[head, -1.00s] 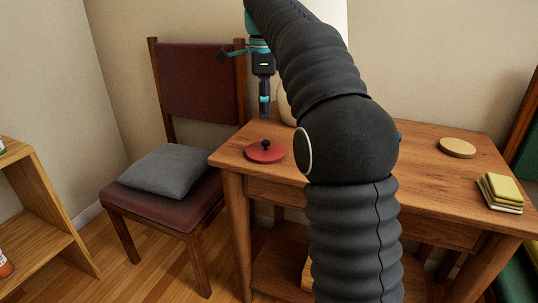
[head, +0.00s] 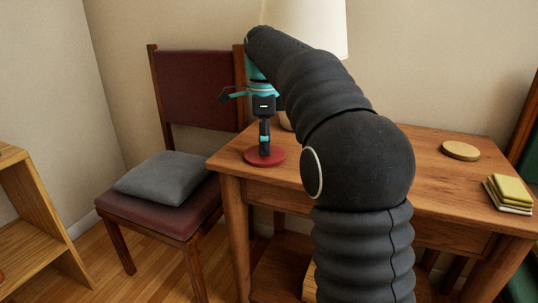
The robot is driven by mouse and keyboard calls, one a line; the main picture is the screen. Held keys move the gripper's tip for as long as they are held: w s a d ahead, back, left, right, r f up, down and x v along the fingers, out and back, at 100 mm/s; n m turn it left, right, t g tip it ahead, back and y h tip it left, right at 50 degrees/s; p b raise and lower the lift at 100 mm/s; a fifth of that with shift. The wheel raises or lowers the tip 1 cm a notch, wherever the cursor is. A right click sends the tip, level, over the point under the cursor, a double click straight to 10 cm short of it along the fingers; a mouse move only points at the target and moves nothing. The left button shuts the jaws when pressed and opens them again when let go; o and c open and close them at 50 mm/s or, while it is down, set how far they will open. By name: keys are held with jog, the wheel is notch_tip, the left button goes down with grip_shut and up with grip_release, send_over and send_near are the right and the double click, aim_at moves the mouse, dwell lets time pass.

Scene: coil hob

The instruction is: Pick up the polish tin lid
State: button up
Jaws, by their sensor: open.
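The polish tin lid (head: 281,160) is a round, flat red disc lying on the left part of the wooden table's top. In the earlier frame a small black knob stands at its middle; now my gripper hides it. My gripper (head: 264,153) points straight down over the middle of the lid, its fingertips at the knob. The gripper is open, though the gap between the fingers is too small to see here. I cannot tell whether the fingers touch the lid.
The wooden table (head: 430,180) also bears a round wooden disc (head: 461,150) and a stack of yellow and pale squares (head: 508,193) at the right. A lamp (head: 305,25) stands behind my arm. A chair (head: 190,100) with a grey cushion (head: 166,173) stands at the left.

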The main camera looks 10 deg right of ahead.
grip_shut()
jog(key=shift+r, duration=0.15)
